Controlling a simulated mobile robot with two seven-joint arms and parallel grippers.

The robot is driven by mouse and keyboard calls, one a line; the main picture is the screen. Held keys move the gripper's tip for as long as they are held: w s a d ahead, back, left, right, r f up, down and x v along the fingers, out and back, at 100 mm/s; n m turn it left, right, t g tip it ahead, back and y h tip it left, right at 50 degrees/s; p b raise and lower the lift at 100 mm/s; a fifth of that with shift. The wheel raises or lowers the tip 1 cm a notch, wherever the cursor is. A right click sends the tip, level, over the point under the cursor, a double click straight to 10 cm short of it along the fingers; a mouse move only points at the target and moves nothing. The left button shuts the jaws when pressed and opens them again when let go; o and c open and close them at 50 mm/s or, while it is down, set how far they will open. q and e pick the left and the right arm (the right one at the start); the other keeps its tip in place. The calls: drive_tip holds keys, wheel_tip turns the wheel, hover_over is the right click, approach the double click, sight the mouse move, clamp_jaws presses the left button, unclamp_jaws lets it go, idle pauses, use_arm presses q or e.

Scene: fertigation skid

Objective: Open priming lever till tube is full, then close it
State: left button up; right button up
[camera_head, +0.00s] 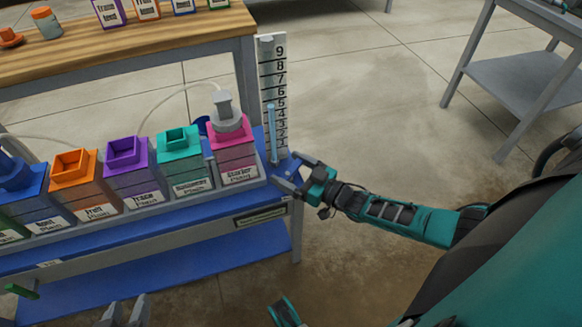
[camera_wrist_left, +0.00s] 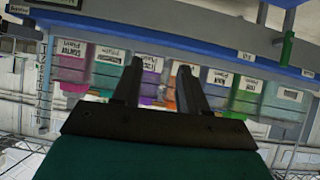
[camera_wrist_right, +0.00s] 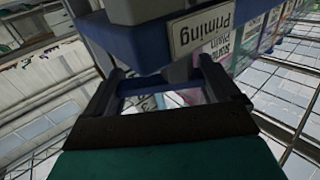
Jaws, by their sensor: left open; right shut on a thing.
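My right gripper (camera_head: 290,175) is shut on the blue priming lever at the bench's right end, below the scale. In the right wrist view a blue bar (camera_wrist_right: 150,86) spans between its fingers, under a label reading "Priming" (camera_wrist_right: 200,28). The fingers hide much of the lever, so I cannot tell its exact angle. A narrow light-blue tube (camera_head: 272,135) stands upright before the white numbered scale (camera_head: 272,75); its blue column tops out near the 5. I cannot tell whether that is its rim or the liquid level. My left gripper (camera_head: 125,311) is open and empty at the lower left.
A row of coloured tanks, including pink (camera_head: 232,150), teal (camera_head: 181,158) and purple (camera_head: 128,172), stands on the blue bench beside the lever. A green handle (camera_head: 22,291) sticks out at the lower left.

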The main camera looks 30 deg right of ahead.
drive_tip(key=m+h, duration=0.1)
drive_tip(key=m+h+p, duration=0.1)
drive_tip(key=h, duration=0.1)
drive_tip(key=m+t+h+p, duration=0.1)
drive_tip(key=shift+s+r, duration=0.1)
drive_tip(key=shift+s, duration=0.2)
drive_tip(key=m+h, duration=0.1)
drive_tip(key=h, duration=0.1)
drive_tip(key=m+h+p, duration=0.1)
drive_tip(key=h, duration=0.1)
drive_tip(key=shift+s+m+h, duration=0.2)
drive_tip(key=shift+m+h, duration=0.6)
drive_tip(key=shift+h, duration=0.6)
drive_tip(key=o, duration=0.8)
drive_tip(key=shift+s, duration=0.2)
